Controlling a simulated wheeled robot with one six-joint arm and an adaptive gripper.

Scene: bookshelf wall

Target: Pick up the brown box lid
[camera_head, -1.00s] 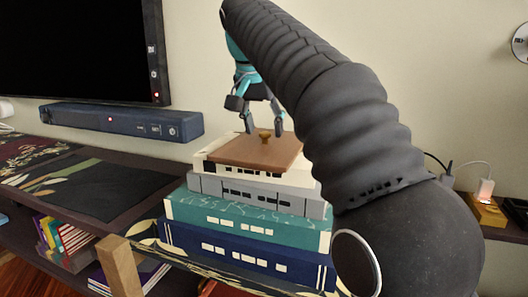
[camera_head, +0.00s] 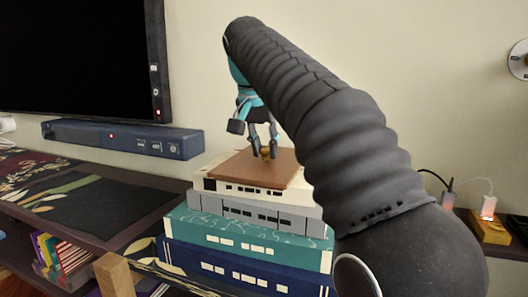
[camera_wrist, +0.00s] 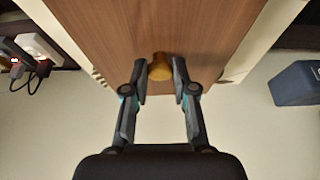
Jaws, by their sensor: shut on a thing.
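The brown box lid (camera_head: 260,170) is a flat wooden panel with a small round brass-coloured knob (camera_head: 265,152). It lies on top of a stack of book-like boxes, on the cream one (camera_head: 235,186). In the wrist view the lid (camera_wrist: 155,28) fills the upper middle, with its knob (camera_wrist: 160,67) at its near edge. My gripper (camera_head: 264,150) points down at the knob from above. In the wrist view my gripper (camera_wrist: 160,72) has a fingertip on each side of the knob and is shut on it. I cannot see any gap under the lid.
Below the cream box are a grey box (camera_head: 250,210), a teal box (camera_head: 235,232) and a navy box (camera_head: 240,268). A dark blue soundbar (camera_head: 120,138) and a television (camera_head: 80,45) are to the left. A lit charger (camera_head: 488,207) is at right. The wall is close behind.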

